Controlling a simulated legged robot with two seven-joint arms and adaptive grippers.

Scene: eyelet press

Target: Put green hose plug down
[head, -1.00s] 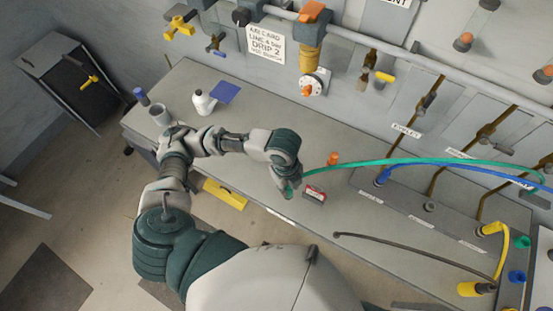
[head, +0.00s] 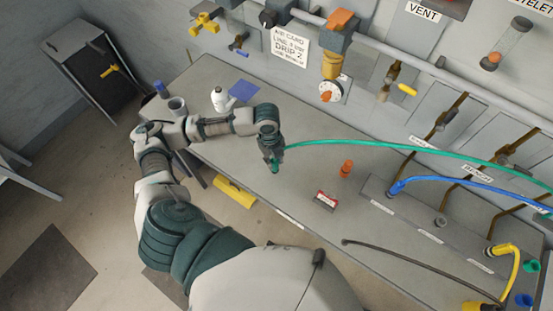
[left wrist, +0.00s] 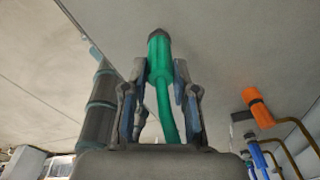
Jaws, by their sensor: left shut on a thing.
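My left gripper (head: 273,158) is shut on the green hose plug (head: 275,167), over the bench (head: 310,176) near its front edge. In the left wrist view the green plug (left wrist: 159,57) sits between the two fingers, with its dark tip pointing up in the picture. The green hose (head: 400,151) runs from the gripper to the right across the bench. I cannot tell whether the plug touches the bench top. My right gripper is not in view.
An orange plug (head: 346,169) and a small red-topped block (head: 325,201) stand right of the gripper. A blue hose (head: 440,181) and a yellow hose (head: 515,265) lie farther right. A white bottle (head: 219,99) stands behind.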

